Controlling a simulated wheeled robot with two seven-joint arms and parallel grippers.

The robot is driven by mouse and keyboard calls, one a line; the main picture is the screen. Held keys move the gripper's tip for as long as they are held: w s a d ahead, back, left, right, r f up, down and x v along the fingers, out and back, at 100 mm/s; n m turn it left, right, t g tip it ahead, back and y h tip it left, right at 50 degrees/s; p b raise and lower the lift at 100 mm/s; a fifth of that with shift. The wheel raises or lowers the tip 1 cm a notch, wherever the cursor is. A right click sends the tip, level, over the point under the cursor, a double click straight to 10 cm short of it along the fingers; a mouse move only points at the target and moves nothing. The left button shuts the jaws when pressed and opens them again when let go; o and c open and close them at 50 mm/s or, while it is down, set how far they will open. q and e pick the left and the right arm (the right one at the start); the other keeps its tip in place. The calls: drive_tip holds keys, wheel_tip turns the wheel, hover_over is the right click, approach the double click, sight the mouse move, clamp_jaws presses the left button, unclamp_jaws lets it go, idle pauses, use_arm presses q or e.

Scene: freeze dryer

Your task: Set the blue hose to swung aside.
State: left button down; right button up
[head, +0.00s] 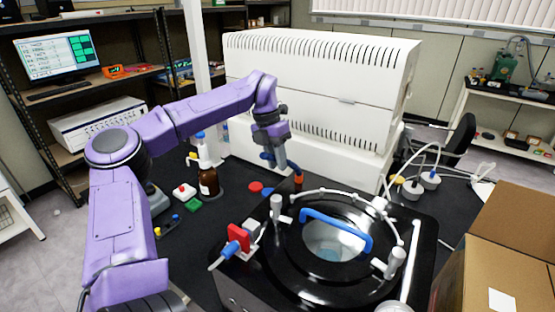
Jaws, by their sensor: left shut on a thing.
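My left gripper (279,160) points down behind the black round-lidded unit, in front of the white freeze dryer housing. It is shut on a dark blue piece that looks like the blue hose (266,157). Only short parts of the hose show beside the fingers. An orange-brown end piece (298,179) is just right of and below the fingertips; whether it joins the hose I cannot tell. The round lid (290,248) has a clear window and a bright blue arched handle (335,229) across it. My right gripper is not in view.
A red valve with a blue fitting (238,236) sits at the unit's left edge. White tubing curves around the lid. An open cardboard box (510,235) is at the right.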

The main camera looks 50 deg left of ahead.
use_arm(q)
drive_tip(key=c, duration=1)
unclamp_jaws()
drive_tip(key=shift+c, duration=0.2)
drive_tip(key=shift+a, duration=0.15)
drive_tip(key=b+v, duration=0.1)
drive_tip(key=v, duration=0.9)
drive_tip(key=shift+a+r, duration=0.1)
drive_tip(key=shift+r, duration=0.1)
